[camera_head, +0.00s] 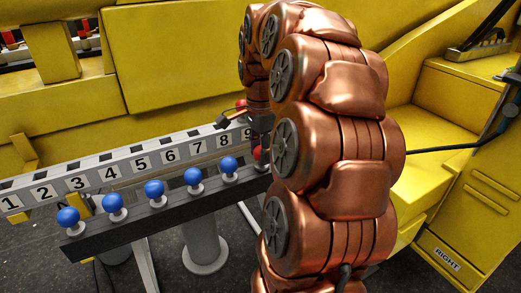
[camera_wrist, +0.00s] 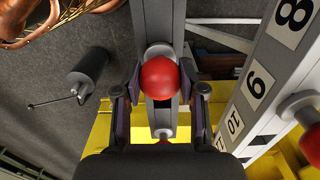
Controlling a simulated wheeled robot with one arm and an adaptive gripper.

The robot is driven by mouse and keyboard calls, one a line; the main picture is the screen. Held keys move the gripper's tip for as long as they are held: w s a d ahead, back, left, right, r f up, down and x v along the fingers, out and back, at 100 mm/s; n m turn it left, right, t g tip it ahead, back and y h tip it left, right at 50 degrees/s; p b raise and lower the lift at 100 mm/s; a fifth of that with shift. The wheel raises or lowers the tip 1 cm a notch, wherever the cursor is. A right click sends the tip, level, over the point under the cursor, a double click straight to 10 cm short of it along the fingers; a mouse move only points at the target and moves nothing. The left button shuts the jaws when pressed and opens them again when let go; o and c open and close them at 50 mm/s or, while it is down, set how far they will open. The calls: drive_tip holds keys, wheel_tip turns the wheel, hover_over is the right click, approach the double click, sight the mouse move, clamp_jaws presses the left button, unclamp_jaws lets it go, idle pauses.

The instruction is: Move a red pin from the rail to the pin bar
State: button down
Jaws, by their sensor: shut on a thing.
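A red pin (camera_wrist: 159,78) with a round head and light collar is between the two fingers of my gripper (camera_wrist: 160,92) in the wrist view, over the dark bar (camera_wrist: 158,20). It also shows in the head view (camera_head: 261,155) at the right end of the dark bar (camera_head: 130,228). I cannot tell whether its base touches the bar. My gripper (camera_head: 259,125) is shut on this pin, and my arm partly hides it. A grey numbered bar (camera_head: 65,176) runs behind the dark bar. Another red pin (camera_wrist: 310,148) is by the numbered bar (camera_wrist: 275,62).
Several blue pins (camera_head: 154,188) stand along the dark bar, left of my gripper. Yellow machine structure (camera_head: 170,55) rises behind the bars. A grey cylindrical post (camera_head: 203,245) stands below them. A yellow block marked RIGHT (camera_head: 447,257) is at the lower right.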

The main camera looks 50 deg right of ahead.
drive_tip(key=c, duration=0.6)
unclamp_jaws()
drive_tip(key=shift+r, duration=5.95)
drive_tip(key=shift+a, duration=0.1)
